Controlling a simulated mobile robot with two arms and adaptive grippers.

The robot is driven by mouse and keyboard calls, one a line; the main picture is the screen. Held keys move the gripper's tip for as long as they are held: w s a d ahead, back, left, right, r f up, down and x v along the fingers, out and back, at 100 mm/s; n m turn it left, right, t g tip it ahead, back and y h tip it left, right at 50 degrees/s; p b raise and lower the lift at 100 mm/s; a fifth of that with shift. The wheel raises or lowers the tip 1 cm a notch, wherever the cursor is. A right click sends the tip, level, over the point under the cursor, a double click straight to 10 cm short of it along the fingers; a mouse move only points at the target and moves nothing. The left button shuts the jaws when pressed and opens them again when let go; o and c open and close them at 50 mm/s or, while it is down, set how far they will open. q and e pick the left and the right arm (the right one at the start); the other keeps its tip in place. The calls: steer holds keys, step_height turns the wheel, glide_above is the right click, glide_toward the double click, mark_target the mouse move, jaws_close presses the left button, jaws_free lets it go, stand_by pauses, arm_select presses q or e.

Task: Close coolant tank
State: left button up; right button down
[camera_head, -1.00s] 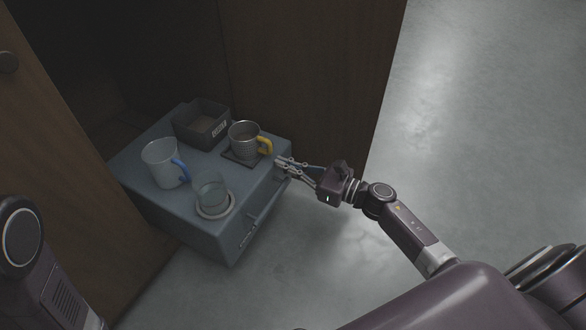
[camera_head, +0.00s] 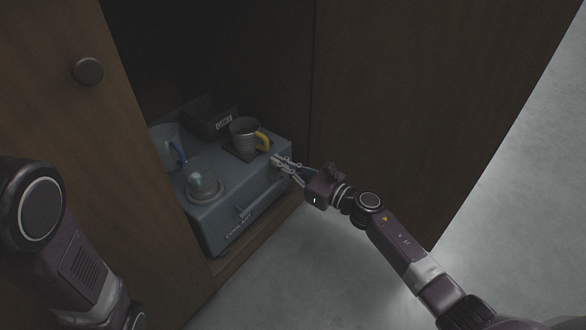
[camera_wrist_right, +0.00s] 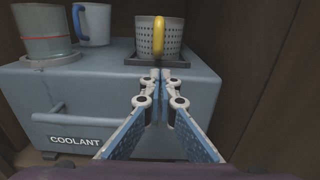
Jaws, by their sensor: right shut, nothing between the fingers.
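The coolant tank (camera_head: 222,219) is a blue-grey box with a bar handle and a COOLANT label on its front. It sits mostly inside the dark cabinet, near the front of the cabinet floor. In the right wrist view the tank front (camera_wrist_right: 55,115) faces me, with the handle at the left. My right gripper (camera_head: 276,160) is shut and empty at the right end of the tank front. In the wrist view its fingertips (camera_wrist_right: 154,76) meet near the tank's upper front edge; contact cannot be told. My left arm shows at the left, but its gripper is out of view.
On the tank stand a metal mug with a yellow handle (camera_head: 244,136), a glass (camera_head: 202,182), a blue-handled mug (camera_head: 164,146) and a dark bin (camera_head: 208,120). A wooden door with a knob (camera_head: 88,71) flanks the left. The cabinet side (camera_head: 400,110) is at right. Open floor (camera_head: 500,230) lies beyond.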

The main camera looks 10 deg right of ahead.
steer(key=x, duration=0.2)
steer(key=shift+w+a, duration=0.25)
steer(key=shift+w+b, duration=0.1)
steer(key=shift+b, duration=0.2)
steer(key=shift+w+r, duration=0.1)
steer(key=shift+r, duration=0.05)
